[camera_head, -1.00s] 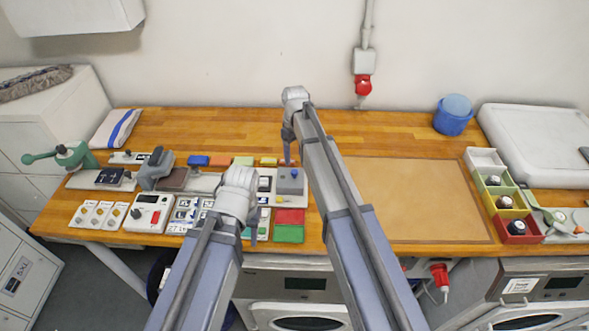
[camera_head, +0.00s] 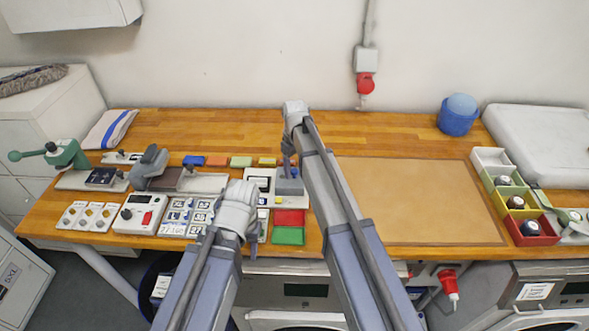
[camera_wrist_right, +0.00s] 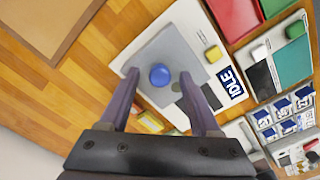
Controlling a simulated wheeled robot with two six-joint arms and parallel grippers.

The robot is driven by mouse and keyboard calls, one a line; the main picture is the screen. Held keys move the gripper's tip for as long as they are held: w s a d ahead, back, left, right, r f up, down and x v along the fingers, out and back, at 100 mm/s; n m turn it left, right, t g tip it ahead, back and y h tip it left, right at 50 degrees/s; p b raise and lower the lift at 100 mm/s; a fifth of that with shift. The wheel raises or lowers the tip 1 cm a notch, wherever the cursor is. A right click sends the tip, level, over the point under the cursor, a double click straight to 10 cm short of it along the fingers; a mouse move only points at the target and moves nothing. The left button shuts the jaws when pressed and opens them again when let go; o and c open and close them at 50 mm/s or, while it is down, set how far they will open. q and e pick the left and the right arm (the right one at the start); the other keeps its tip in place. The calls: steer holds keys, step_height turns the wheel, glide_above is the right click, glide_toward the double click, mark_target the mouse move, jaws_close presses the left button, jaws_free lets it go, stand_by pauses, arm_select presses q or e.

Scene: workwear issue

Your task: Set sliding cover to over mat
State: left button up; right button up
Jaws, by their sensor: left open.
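The sliding cover appears to be the grey plate with a round blue knob (camera_wrist_right: 159,75), on a white panel in the right wrist view. In the head view the grey cover (camera_head: 289,188) is on the panel near the bench's middle. My right gripper (camera_wrist_right: 159,74) is open, its fingers on either side of the blue knob with gaps showing. In the head view my right gripper (camera_head: 287,168) is just above the cover. My left gripper (camera_head: 252,243) is open over the front of the panels. A flat tan mat (camera_head: 415,200) lies to the right; I cannot tell whether it is the task's mat.
Red (camera_head: 289,217) and green (camera_head: 288,236) pads lie in front of the cover. Several control boxes and small parts crowd the bench's left side. Coloured bins (camera_head: 530,228) and a blue tub (camera_head: 458,117) stand at the right.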

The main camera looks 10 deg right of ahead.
jaws_close()
stand_by(0.3)
steer(key=shift+a, duration=0.1)
stand_by(0.9)
